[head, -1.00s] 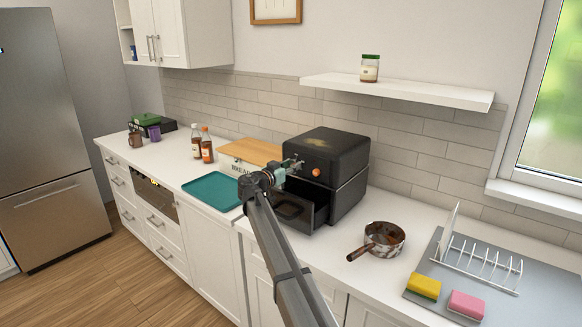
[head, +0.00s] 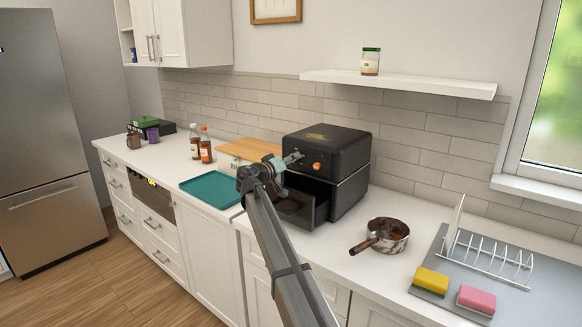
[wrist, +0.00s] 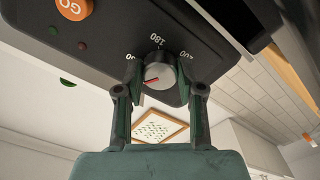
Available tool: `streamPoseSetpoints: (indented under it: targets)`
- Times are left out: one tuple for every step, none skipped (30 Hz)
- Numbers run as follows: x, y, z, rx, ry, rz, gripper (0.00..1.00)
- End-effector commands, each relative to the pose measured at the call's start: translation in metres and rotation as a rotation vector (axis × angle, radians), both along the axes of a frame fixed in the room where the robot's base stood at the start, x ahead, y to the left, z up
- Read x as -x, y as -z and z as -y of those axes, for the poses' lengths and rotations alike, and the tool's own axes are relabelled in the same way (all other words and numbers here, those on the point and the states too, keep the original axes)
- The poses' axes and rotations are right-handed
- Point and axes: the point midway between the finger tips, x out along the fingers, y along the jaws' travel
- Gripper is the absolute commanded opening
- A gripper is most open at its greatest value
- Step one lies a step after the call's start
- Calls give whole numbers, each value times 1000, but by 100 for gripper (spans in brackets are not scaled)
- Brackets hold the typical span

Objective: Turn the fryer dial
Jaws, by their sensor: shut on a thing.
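The black air fryer (head: 350,148) stands on the counter with its drawer (head: 300,208) pulled out. Its grey round dial (wrist: 160,73) is on the front panel and carries a red pointer mark; numbers such as 180 and 200 are printed around it. In the wrist view my gripper (wrist: 160,90) has its two fingers on either side of the dial, shut on it. In the head view my gripper (head: 296,157) is at the fryer's upper front, and it hides the dial. An orange GO button (wrist: 74,8) is beside the dial; it also shows in the head view (head: 317,166).
A wooden-lidded bread box (head: 250,152) stands left of the fryer, with a teal tray (head: 212,188) and sauce bottles (head: 205,145) further left. A pot (head: 388,235) sits to the right, near a dish rack (head: 490,258) and sponges. A shelf (head: 400,85) hangs above.

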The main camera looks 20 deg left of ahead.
Motion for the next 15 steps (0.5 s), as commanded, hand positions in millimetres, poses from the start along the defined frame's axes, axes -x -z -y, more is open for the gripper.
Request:
streamPoseSetpoints:
  targets:
    - [-1, 2, 1, 43, 1, -13, 3]
    - [-1, 2, 1, 70, 1, -20, 3]
    - [-1, 2, 1, 106, 1, -31, 3]
    - [-1, 1, 1, 133, 1, -38, 3]
    - [-1, 1, 1, 160, 1, -46, 3]
    - [-1, 1, 1, 194, 1, -56, 3]
    - [0, 0, 1, 219, 1, -63, 3]
    - [0, 0, 1, 245, 2, -71, 3]
    - [0, 0, 1, 276, 2, -79, 3]
    - [0, 0, 1, 300, 2, -86, 3]
    - [0, -1, 1, 322, 2, -93, 3]
    - [0, -1, 1, 350, 2, -101, 3]
    - [0, -1, 1, 369, 2, -106, 3]
    - [0, -1, 1, 389, 2, -112, 3]
    - [0, -1, 1, 412, 2, -119, 3]
